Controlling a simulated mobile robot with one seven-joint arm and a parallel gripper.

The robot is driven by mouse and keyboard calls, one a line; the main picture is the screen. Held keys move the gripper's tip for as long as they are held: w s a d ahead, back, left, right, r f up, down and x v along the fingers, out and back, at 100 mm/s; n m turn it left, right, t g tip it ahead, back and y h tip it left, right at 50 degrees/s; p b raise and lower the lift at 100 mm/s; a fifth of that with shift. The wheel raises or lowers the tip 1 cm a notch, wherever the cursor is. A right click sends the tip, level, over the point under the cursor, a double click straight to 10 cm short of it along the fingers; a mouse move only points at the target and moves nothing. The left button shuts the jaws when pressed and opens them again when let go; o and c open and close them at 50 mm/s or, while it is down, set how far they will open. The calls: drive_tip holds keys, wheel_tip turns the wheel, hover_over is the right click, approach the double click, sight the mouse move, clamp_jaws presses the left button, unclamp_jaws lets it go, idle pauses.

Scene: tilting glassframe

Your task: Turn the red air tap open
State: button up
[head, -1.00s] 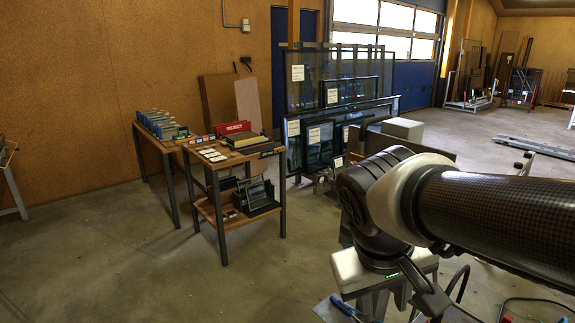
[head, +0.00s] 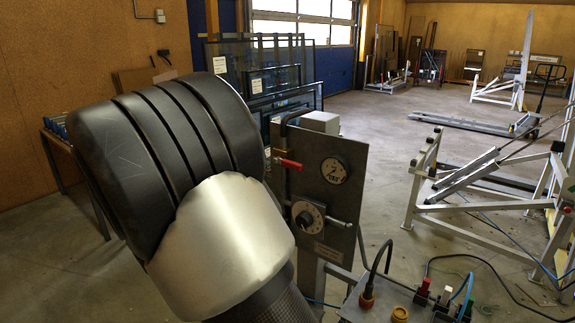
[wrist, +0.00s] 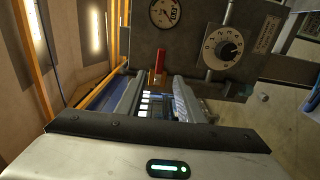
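The red air tap (head: 289,163) is a small red lever at the left edge of a dark grey upright panel (head: 348,195), level with a round gauge (head: 334,170). In the wrist view the red tap (wrist: 159,64) stands just beyond my gripper (wrist: 158,92), roughly in line with the space between its fingers. The fingers are apart with a gap between them, and I see no contact with the tap. In the head view my arm hides the gripper.
A numbered dial (head: 308,216) sits below the gauge; it also shows in the wrist view (wrist: 229,51). Hoses and coloured connectors (head: 445,298) lie at the lower right. A white tilting frame (head: 470,215) stands on the right. Framed glass panes (head: 290,75) stand behind.

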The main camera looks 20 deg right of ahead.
sight(291, 167)
drive_tip(key=p+x, duration=0.1)
drive_tip(key=x, duration=1.4)
drive_tip(key=shift+c, duration=0.4)
clamp_jaws()
